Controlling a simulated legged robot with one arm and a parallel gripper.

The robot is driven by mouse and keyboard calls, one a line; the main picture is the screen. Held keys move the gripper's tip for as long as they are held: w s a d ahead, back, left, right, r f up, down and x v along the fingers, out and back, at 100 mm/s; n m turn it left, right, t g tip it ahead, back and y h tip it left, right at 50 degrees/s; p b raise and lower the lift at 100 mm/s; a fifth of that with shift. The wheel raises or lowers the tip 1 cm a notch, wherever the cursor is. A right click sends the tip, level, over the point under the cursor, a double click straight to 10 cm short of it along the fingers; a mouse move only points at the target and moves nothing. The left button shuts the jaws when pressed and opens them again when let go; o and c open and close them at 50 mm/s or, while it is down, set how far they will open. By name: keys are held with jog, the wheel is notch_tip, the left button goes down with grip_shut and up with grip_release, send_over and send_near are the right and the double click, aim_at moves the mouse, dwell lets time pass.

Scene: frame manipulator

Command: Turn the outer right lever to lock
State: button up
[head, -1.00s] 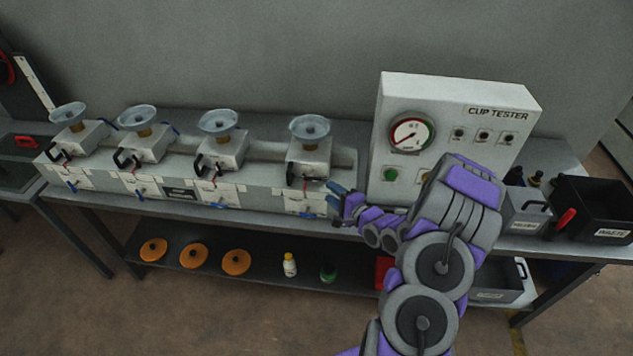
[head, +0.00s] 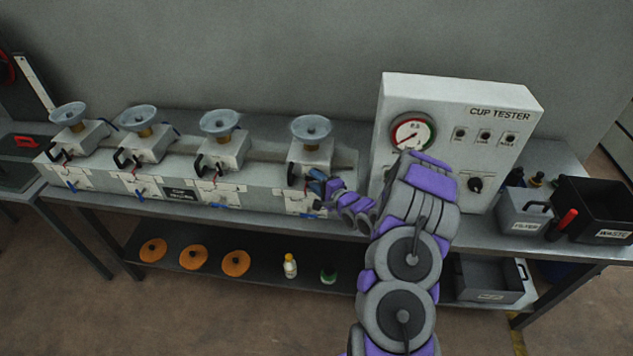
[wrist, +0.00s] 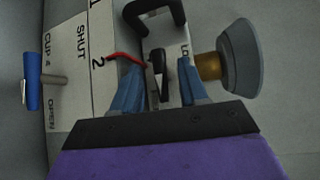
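The rightmost cup station (head: 308,158) has a pale suction cup on top and a black looped handle at its left side. In the wrist view this station (wrist: 90,95) reads "CUP 4", "SHUT" and "OPEN", with part of another label hidden behind the handle. A small black lever (wrist: 158,72) on its box lies between my fingertips. My gripper (wrist: 160,78) has its two blue fingers apart, one on each side of this lever, with gaps visible. In the head view my gripper (head: 320,188) is at the front of the station, partly hiding it.
A blue-handled valve (wrist: 33,82) sticks out left of my gripper in the wrist view, and the black looped handle (wrist: 153,14) is just beyond the fingers. Three similar stations stand left.

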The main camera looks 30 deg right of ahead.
grip_shut()
